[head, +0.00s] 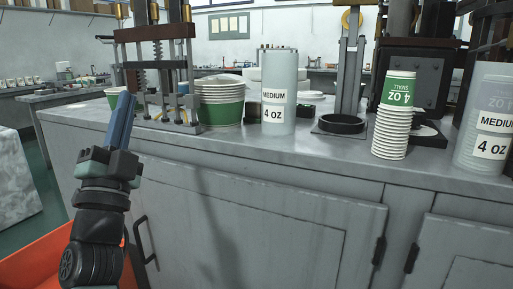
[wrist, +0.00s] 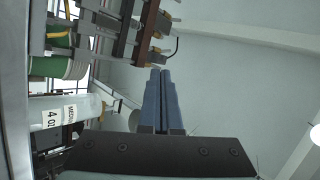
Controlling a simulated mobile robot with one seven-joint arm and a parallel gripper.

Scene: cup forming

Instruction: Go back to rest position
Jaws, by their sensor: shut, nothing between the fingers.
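My gripper (head: 122,120) is at the left in the head view, in front of the grey counter's front edge and pointing up. Its long blue fingers lie together with nothing between them. In the wrist view my gripper (wrist: 161,72) is shut, its fingers against a plain wall. It touches no cup or machine that I can see.
The counter (head: 270,152) carries a press (head: 160,75), green cups (head: 221,102), a "MEDIUM 4 oz" cylinder (head: 279,90), a stack of white cups (head: 394,120) and another clear cylinder (head: 488,125). An orange surface (head: 35,262) is low left. The space before the cabinet doors is clear.

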